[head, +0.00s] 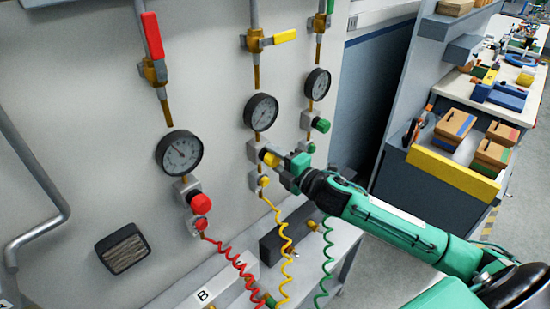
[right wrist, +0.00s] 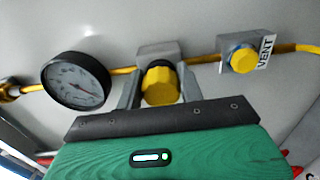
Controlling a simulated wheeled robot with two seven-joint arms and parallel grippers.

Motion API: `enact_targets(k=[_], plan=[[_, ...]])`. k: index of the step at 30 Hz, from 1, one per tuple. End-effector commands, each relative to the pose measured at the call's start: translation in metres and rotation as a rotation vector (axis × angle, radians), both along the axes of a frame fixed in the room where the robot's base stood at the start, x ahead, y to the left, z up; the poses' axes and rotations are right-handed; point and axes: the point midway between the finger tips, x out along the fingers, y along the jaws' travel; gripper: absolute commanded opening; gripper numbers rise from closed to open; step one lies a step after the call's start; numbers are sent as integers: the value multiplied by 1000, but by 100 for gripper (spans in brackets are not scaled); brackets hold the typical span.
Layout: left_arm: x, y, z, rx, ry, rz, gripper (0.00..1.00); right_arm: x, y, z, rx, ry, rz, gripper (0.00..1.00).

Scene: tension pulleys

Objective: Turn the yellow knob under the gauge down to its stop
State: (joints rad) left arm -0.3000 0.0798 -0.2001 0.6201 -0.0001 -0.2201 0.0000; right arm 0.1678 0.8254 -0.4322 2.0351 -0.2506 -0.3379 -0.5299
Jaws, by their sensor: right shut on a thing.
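The yellow knob (head: 271,158) sits on a grey block below the middle gauge (head: 261,112) on the wall panel. My right gripper (head: 282,167) reaches it from the right and is shut on it. In the right wrist view the yellow knob (right wrist: 160,84) lies between the two grey fingers of my gripper (right wrist: 158,88). The gauge (right wrist: 76,80) shows left of it there, with a needle too small to read surely. My left gripper is not in view.
A red knob (head: 201,204) and a green knob (head: 320,125) sit under the neighbouring gauges. A smaller yellow knob (right wrist: 243,60) beside a VENT label lies close by. Coiled red, yellow and green hoses hang below. Crates (head: 455,128) stand on a shelf at the right.

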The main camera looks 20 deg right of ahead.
Motion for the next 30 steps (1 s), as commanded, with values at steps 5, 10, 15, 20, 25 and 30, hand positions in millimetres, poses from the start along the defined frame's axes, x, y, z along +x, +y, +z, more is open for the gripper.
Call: enact_targets(k=[5,10,15,20,25,30], plan=[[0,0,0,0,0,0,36,0,0,-1,-3,0,0,16],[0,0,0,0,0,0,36,0,0,-1,-2,0,0,56],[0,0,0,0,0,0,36,0,0,-1,-1,1,0,60],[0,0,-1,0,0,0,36,-1,0,-1,-1,1,0,60],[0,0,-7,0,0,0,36,-12,-5,-3,-2,2,-1,60],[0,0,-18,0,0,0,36,-35,-12,-5,-3,2,0,60]])
